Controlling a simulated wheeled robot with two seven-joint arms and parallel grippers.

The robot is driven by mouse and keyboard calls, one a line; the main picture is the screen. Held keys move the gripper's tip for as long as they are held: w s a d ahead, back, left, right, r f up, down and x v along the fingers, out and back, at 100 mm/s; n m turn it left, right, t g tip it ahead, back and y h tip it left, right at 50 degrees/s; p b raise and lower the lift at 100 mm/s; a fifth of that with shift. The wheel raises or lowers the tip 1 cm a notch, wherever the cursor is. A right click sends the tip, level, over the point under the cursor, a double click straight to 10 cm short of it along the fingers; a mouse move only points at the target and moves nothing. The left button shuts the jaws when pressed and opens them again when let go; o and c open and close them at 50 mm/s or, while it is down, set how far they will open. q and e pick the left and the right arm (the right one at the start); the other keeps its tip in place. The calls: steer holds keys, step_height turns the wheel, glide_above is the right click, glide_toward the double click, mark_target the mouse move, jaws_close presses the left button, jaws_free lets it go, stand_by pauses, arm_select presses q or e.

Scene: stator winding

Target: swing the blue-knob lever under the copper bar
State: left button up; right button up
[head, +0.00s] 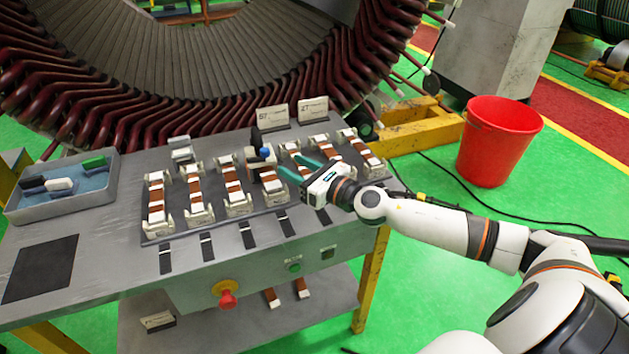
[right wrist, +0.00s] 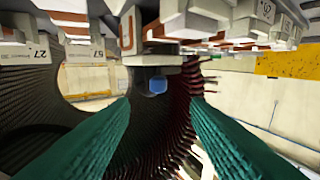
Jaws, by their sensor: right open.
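The blue knob (head: 265,152) of the lever shows near the middle of the fixture row in the head view, beside a dark upright piece. A copper bar (head: 270,181) lies in the fixture just in front of it. My right gripper (head: 294,165) comes from the right, its teal fingers open and pointing left toward the knob. In the right wrist view the blue knob (right wrist: 158,85) appears centred beyond the open fingertips (right wrist: 160,102), with a gap on both sides. Nothing is seen held. The lever's arm is mostly hidden. My left gripper is not in view.
Several other copper bars in white fixtures (head: 155,222) flank this one. A grey tray (head: 22,212) with coloured handles sits at the table's left. A red button (head: 228,299) is on the front. The large stator (head: 190,60) stands behind; a red bucket (head: 497,140) is right.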

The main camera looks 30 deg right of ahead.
steer(key=b+v, duration=0.2)
steer(key=v, duration=0.4)
steer(key=shift+s, duration=0.15)
stand_by(0.5)
